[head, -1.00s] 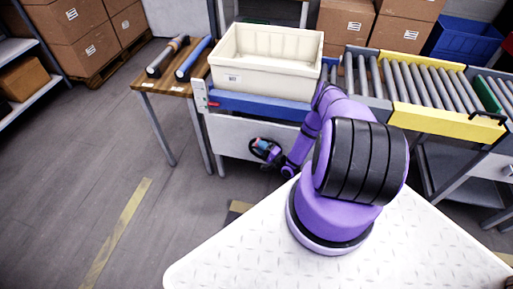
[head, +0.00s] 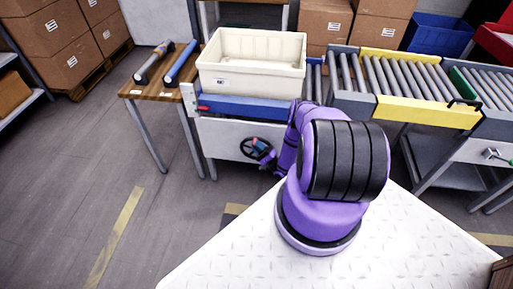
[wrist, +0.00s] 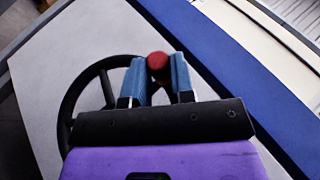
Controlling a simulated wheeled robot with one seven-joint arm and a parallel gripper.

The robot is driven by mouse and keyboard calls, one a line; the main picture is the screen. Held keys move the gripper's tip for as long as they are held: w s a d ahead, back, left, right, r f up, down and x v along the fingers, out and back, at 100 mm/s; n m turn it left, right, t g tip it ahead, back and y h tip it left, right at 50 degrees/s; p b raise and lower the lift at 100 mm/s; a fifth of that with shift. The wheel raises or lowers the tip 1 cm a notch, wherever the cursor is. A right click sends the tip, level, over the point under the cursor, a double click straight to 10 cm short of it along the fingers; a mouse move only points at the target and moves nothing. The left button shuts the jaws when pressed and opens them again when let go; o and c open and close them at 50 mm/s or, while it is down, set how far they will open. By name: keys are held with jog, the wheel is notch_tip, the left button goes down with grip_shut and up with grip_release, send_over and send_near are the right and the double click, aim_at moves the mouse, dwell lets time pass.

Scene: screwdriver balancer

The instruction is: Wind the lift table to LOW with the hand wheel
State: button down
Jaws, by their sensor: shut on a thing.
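The lift table has a grey-white front panel (head: 227,138) and a blue top (head: 240,108), with a cream tote (head: 250,80) on it. The black spoked hand wheel (head: 247,148) is on the front panel. It also shows in the wrist view (wrist: 67,106), behind and left of my gripper. My gripper (wrist: 157,75) has its two blue fingers shut on the wheel's red knob (wrist: 157,61). In the head view my gripper (head: 268,160) is at the wheel's lower right, partly hidden by my arm. I cannot read any height marking.
A wooden bench (head: 155,88) with two tools stands left of the lift table. A roller conveyor (head: 400,75) with a yellow rail stands on the right. Cardboard boxes (head: 60,45) are stacked behind. Open floor (head: 75,165) lies at the left.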

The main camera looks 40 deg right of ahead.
jog(key=c, duration=1)
grip_release()
jog(key=shift+o, duration=0.2)
jog(key=shift+r, duration=0.2)
jog(key=shift+r, duration=0.25)
jog(key=shift+o, duration=0.9)
jog(key=r, duration=0.2)
jog(key=shift+s+r, duration=0.3)
jog(key=shift+r, duration=0.1)
jog(key=s+a, duration=0.2)
jog(key=s, duration=0.2)
jog(key=s+a+r, duration=0.1)
jog(key=s+a, duration=0.1)
jog(key=s, duration=0.3)
jog(key=s+a, duration=0.3)
jog(key=s, duration=0.2)
jog(key=shift+r, duration=0.2)
jog(key=shift+c, duration=0.9)
